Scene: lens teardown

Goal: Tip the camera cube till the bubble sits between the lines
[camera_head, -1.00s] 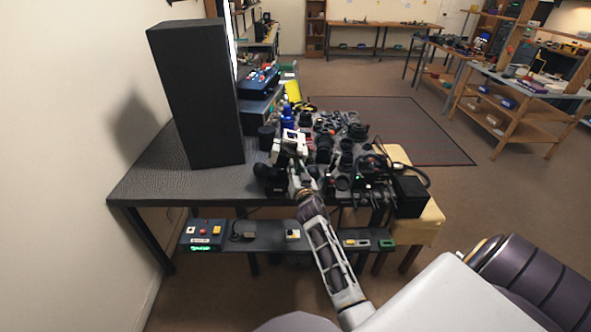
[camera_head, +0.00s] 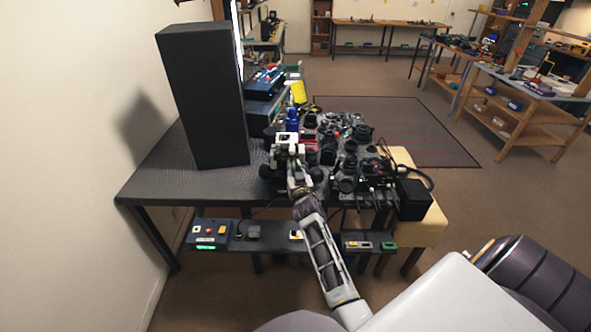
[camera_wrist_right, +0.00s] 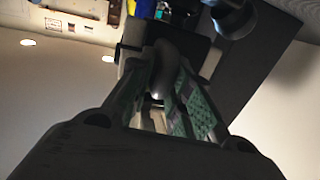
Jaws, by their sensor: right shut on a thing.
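My right gripper (camera_head: 287,138) is over the crowded part of the dark workbench (camera_head: 150,187), just right of the tall black box. In the right wrist view my right gripper (camera_wrist_right: 172,65) has its green-padded fingers closed around a dark, rounded piece (camera_wrist_right: 180,52). I cannot tell whether this piece is part of the camera cube. The fingers and arm hide part of it. No bubble or lines can be made out in either view. My left gripper is not in view.
A tall black box (camera_head: 203,95) stands close left of the gripper. Lenses and camera parts (camera_head: 355,140) crowd the bench to the right, with a blue bottle (camera_head: 291,118) behind. A lower shelf (camera_head: 270,240) holds small devices. The bench's front left is bare.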

